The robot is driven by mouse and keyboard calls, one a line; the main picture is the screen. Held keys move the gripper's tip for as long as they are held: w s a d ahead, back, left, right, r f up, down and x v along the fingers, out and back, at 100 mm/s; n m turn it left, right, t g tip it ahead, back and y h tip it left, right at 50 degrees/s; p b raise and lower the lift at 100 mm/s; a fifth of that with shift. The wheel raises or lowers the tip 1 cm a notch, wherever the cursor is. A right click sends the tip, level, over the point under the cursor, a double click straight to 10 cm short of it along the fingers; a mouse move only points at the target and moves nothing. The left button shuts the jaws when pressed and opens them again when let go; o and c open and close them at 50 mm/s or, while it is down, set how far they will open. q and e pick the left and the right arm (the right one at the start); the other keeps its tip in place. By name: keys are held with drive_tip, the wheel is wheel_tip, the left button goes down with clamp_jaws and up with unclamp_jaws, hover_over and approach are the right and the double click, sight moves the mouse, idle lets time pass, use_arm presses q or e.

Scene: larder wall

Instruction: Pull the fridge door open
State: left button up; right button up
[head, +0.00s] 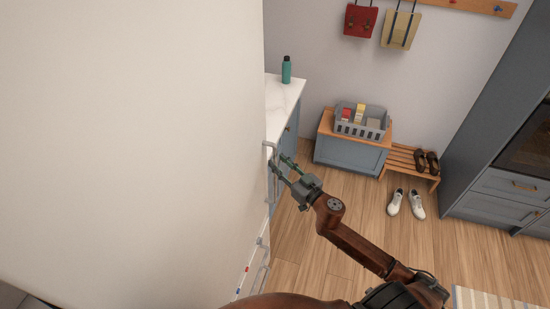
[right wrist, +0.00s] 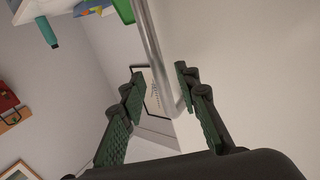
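The white fridge (head: 130,140) fills the left of the head view, with its door front seen nearly edge-on. A grey bar handle (head: 268,150) stands out from its upper part. My right gripper (head: 279,164) is at this handle with its green-padded fingers apart. In the right wrist view the handle (right wrist: 153,45) comes down between the open fingers (right wrist: 158,88), its bent lower end close to the right finger. I cannot tell whether that finger touches it. My left gripper is not in view.
A second handle (head: 263,262) is lower on the fridge. A counter with a green bottle (head: 286,70) stands behind. A bench with a grey basket (head: 360,122) and white shoes (head: 406,203) are further back.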

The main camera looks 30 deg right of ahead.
sight(276, 160)
drive_tip(key=shift+w+a, duration=0.2)
drive_tip(key=shift+w, duration=1.3)
drive_tip(key=shift+c, duration=0.2)
clamp_jaws()
